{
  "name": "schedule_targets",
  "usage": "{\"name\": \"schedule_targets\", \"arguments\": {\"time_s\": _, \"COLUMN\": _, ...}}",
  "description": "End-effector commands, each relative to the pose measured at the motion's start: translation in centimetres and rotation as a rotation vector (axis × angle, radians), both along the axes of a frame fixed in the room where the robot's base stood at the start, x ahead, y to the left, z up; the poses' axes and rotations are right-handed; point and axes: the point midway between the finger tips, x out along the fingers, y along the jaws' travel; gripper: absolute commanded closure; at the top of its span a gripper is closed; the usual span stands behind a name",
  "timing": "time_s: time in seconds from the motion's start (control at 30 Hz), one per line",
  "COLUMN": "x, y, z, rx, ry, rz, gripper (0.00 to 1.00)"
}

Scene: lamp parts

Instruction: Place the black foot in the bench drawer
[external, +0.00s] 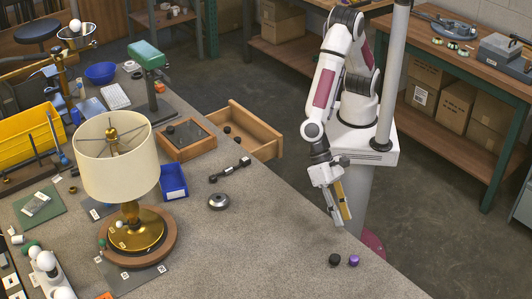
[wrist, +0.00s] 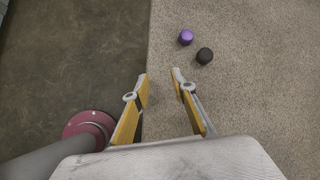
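The black foot (external: 335,259) is a small dark round piece on the bench top near its front right edge. It also shows in the wrist view (wrist: 204,56), ahead and to the right of the fingertips. A purple foot (external: 353,260) stands beside it, also seen in the wrist view (wrist: 186,37). My gripper (external: 341,213) hangs above the bench edge, short of both feet. In the wrist view its yellow-padded fingers (wrist: 159,74) are apart with nothing between them. The wooden bench drawer (external: 262,138) is pulled out, with a couple of small dark pieces inside.
A lamp (external: 117,160) with a cream shade stands on the left of the bench. A blue bin (external: 173,181), a grey disc (external: 219,201) and a dark dumbbell-shaped part (external: 229,171) lie mid-bench. The bench around the two feet is clear.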

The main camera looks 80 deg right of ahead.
Motion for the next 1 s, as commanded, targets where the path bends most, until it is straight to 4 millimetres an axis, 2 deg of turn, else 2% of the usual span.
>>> {"name": "schedule_targets", "arguments": {"time_s": 0.13, "x": 1.1, "y": 3.6, "z": -0.3, "rx": -0.013, "ry": 0.103, "rz": -0.222, "gripper": 0.74}}
{"name": "schedule_targets", "arguments": {"time_s": 0.3, "x": 3.1, "y": 6.7, "z": 1.6, "rx": -0.007, "ry": 0.217, "rz": -0.46, "gripper": 0.74}}
{"name": "schedule_targets", "arguments": {"time_s": 0.5, "x": 3.7, "y": 7.0, "z": 1.6, "rx": -0.035, "ry": 0.273, "rz": -0.566, "gripper": 0.74}}
{"name": "schedule_targets", "arguments": {"time_s": 1.0, "x": 3.6, "y": 7.1, "z": 1.3, "rx": -0.04, "ry": 0.278, "rz": -0.572, "gripper": 0.74}}
